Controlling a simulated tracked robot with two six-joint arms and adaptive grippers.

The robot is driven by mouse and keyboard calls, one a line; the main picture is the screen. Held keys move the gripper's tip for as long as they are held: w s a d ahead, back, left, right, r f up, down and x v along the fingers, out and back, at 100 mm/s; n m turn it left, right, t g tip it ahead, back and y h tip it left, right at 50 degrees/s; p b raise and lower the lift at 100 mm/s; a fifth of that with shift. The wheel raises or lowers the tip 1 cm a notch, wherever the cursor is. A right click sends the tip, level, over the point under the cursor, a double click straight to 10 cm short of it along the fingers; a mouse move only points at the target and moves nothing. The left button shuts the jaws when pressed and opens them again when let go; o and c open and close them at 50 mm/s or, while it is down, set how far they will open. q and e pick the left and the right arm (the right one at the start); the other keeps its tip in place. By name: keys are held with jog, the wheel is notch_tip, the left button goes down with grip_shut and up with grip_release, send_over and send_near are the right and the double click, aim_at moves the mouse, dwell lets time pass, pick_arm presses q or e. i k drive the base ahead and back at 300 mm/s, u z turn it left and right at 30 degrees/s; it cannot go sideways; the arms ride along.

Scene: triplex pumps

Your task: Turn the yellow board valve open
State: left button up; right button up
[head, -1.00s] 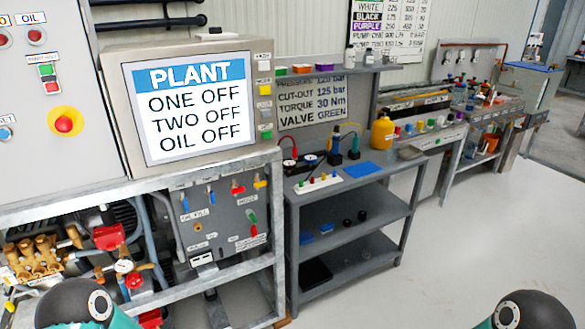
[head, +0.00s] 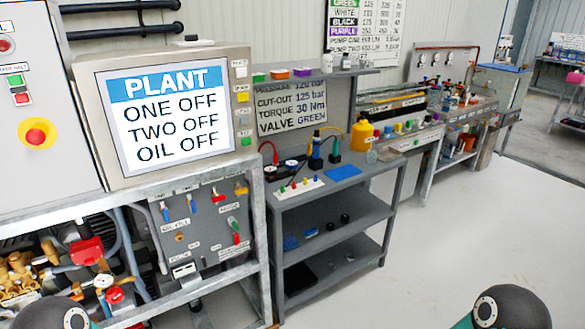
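A grey valve board (head: 205,262) stands under the plant screen, in the metal frame at the left middle. The yellow valve handle (head: 240,188) is at its top right. Beside it to the left are a red handle (head: 217,196) and two blue handles (head: 191,203). A green handle (head: 232,222) and a red one (head: 236,239) sit below it. The small size hides the yellow handle's exact angle. Neither gripper shows; only rounded parts of my arms show at the bottom left and bottom right edges, apart from the board.
The plant screen (head: 168,118) reads one off, two off, oil off. A red emergency button (head: 36,137) is on the cabinet at left. Brass and red pump fittings (head: 88,252) fill the lower left. A grey shelf bench (head: 345,217) stands right of the board. Open floor (head: 450,240) lies at right.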

aim_at(240, 191)
jog(key=u, duration=1.15)
jog(key=i, duration=0.1)
jog(key=z, duration=3.05)
jog(key=k, duration=0.55)
jog(key=u, duration=2.75)
jog(key=k, duration=0.1)
jog(key=z, duration=0.85)
jog(key=i, duration=0.9)
jog(key=u, duration=0.05)
